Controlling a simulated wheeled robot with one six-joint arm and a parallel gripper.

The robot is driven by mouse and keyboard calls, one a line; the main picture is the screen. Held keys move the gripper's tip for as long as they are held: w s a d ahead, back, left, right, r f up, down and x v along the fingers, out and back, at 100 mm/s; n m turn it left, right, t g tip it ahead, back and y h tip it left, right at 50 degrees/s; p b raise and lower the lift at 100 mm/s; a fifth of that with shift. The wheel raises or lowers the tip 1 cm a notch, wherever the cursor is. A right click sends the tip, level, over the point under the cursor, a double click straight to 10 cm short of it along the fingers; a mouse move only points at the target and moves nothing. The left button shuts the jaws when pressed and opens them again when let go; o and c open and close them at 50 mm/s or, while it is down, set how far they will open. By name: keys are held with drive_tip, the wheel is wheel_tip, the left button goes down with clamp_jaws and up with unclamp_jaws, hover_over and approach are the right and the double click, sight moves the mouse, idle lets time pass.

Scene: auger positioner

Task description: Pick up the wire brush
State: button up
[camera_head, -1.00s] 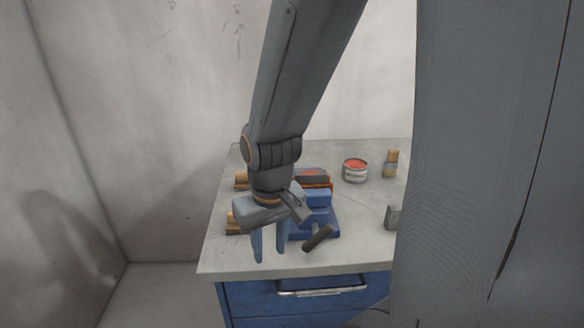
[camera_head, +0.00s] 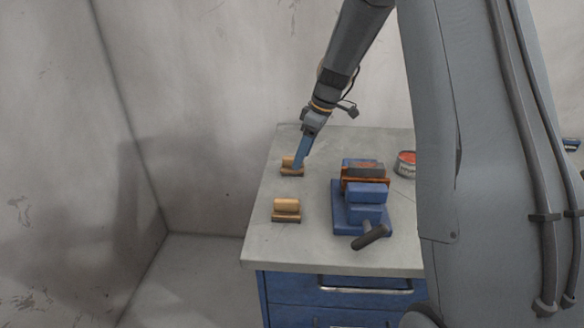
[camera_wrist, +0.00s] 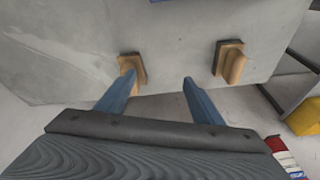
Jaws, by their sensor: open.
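Two similar wooden-handled brushes with dark bases lie on the left part of the grey worktop; I cannot tell their bristles apart. The far brush (camera_head: 288,161) is beside my gripper (camera_head: 299,165), which points down and partly covers it. The near brush (camera_head: 286,209) is closer to the front edge. In the wrist view my gripper (camera_wrist: 159,80) is open and nothing is between its fingers. Its left finger overlaps one brush (camera_wrist: 138,64); I cannot tell whether they touch. The other brush (camera_wrist: 233,62) is to the right, beyond the right finger.
A blue vise (camera_head: 350,217) with a dark handle stands right of the brushes, with an orange-brown part on top. A red-topped can (camera_head: 406,165) is farther right, partly hidden by my column. The worktop (camera_head: 300,245) has blue drawers below. Its front left is clear.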

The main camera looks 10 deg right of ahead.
sight(292, 163)
drive_tip(key=w+n, duration=0.1)
drive_tip(key=w, duration=0.1)
drive_tip(key=w+n, duration=0.1)
drive_tip(key=w+y, duration=0.1)
drive_tip(key=w, duration=0.1)
drive_tip(key=shift+w+d+f+n, duration=0.3)
drive_tip(key=shift+f+n, duration=0.1)
drive_tip(key=shift+w+d+p+x, duration=0.2)
drive_tip(key=shift+p+x, duration=0.8)
drive_tip(key=shift+x, duration=0.9)
drive_tip(key=shift+w+d+p+x, duration=0.15)
drive_tip(key=shift+p+x, duration=0.8)
drive_tip(key=shift+x, duration=0.95)
drive_tip(key=shift+a, duration=0.1)
drive_tip(key=shift+c, duration=0.4)
drive_tip(key=c, duration=1.2)
drive_tip(key=shift+r+b, duration=1.9)
drive_tip(key=shift+r, duration=3.1)
drive_tip(key=o, duration=0.5)
drive_tip(key=shift+c, duration=1.2)
